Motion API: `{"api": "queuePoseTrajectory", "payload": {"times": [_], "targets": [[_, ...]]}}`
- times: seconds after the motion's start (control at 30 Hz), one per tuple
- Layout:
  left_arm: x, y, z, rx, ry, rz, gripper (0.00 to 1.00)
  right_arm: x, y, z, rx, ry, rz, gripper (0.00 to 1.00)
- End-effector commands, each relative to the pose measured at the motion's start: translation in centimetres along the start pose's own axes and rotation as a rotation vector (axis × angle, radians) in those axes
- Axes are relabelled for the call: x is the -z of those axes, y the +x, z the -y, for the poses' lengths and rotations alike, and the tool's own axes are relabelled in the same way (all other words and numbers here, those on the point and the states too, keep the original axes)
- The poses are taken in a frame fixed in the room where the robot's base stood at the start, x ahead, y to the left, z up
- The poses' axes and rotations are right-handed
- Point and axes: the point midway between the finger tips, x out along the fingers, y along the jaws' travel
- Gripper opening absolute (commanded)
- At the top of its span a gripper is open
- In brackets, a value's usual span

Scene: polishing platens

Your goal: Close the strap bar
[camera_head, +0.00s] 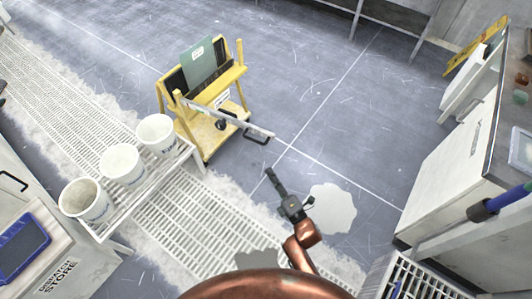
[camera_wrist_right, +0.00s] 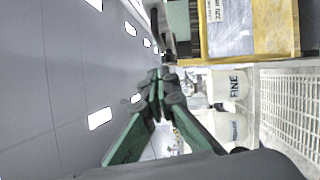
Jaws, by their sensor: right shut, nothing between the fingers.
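The strap bar (camera_head: 228,115) is a pale bar on the yellow platen cart (camera_head: 207,140) in the head view. It runs from the cart's near left post out past the cart's right side, standing away from the rack. A black handle (camera_head: 258,138) is near its free end. A green platen (camera_head: 200,64) stands in the rack. My right gripper (camera_head: 269,172) is shut and empty, below and right of the handle and apart from it in the picture. Its fingers also show in the right wrist view (camera_wrist_right: 158,84), left of the yellow cart (camera_wrist_right: 262,30). My left gripper is not in view.
Several white buckets stand on a bench (camera_head: 185,156) left of the cart. A pale puddle (camera_head: 333,208) lies on the floor right of my gripper. A white cabinet (camera_head: 450,170) stands at the right. The floor right of the cart is open.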

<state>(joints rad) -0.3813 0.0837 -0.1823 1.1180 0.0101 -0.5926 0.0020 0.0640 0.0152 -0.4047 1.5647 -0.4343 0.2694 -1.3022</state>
Motion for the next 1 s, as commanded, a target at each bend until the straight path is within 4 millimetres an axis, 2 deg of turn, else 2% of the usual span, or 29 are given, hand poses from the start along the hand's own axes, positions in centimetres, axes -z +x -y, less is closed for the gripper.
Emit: {"api": "queuePoseTrajectory", "payload": {"times": [0.03,0.27,0.4,0.6,1.0], "targets": [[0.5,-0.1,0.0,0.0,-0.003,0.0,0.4,0.1,1.2,0.2,-0.002,0.002,-0.002,0.0],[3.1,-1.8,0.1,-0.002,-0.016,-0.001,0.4,0.1,5.8,0.3,0.0,0.004,-0.001,0.0],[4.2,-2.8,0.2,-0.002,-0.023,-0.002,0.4,-1.6,7.2,0.4,0.002,0.0,-0.001,0.0],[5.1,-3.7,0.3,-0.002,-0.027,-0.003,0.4,-2.7,8.3,0.2,0.002,0.003,0.0,0.0],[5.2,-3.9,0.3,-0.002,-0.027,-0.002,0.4,-2.9,8.4,0.2,0.002,0.003,0.0,0.0]]}}
